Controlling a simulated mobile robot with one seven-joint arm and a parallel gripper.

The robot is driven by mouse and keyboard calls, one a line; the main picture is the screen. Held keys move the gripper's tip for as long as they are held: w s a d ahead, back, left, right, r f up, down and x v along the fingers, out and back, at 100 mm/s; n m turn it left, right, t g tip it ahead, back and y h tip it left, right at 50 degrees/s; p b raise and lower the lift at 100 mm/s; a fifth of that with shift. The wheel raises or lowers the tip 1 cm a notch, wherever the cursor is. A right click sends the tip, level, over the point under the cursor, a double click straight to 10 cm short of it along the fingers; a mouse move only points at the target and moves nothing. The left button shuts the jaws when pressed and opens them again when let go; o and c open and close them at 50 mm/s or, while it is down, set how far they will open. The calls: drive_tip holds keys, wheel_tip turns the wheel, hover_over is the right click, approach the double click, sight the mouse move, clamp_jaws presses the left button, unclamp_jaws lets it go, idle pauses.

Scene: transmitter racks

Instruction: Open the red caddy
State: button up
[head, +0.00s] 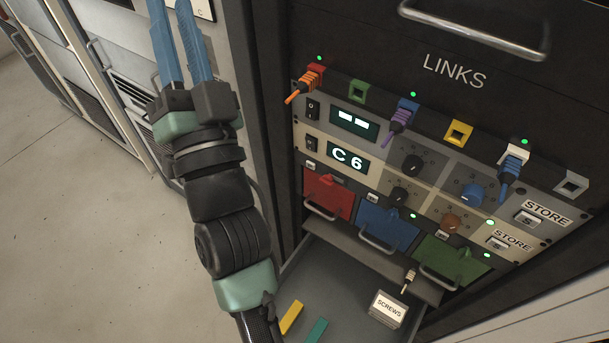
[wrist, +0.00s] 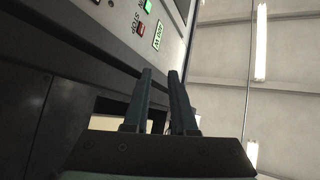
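The red caddy (head: 328,196) is the left one in a row of three low in the rack. It has a red front, a small red catch near its top and a metal handle along its lower edge. It looks seated in its bay, level with its neighbours. My gripper (head: 171,4) points up at the upper left, well away from the caddy. In the wrist view its two blue fingers (wrist: 160,74) stand apart with nothing between them. The red caddy is not in the wrist view.
Beside it sit a blue caddy (head: 387,229) and a green caddy (head: 452,258). Below, an open drawer (head: 345,300) holds a SCREWS box (head: 387,308) and yellow and teal pieces. Above are knobs, displays and plugged links, including an orange plug (head: 308,83). Floor at left is clear.

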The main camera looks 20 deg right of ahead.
wheel_tip(320, 180, down, 22)
drive_tip(key=d+r+m+g+h+b, duration=0.1)
drive_tip(key=d+m+g+h+b, duration=0.1)
drive_tip(key=d+m+h+b, duration=0.25)
drive_tip(key=m+g+h+b, duration=0.6)
drive_tip(key=m+b, duration=0.2)
drive_tip(key=m, duration=0.3)
approach(316, 210)
drive_tip(key=x, duration=0.5)
drive_tip(key=b+x, duration=0.1)
drive_tip(key=x, duration=0.4)
drive_tip(key=shift+f, duration=0.25)
clamp_jaws()
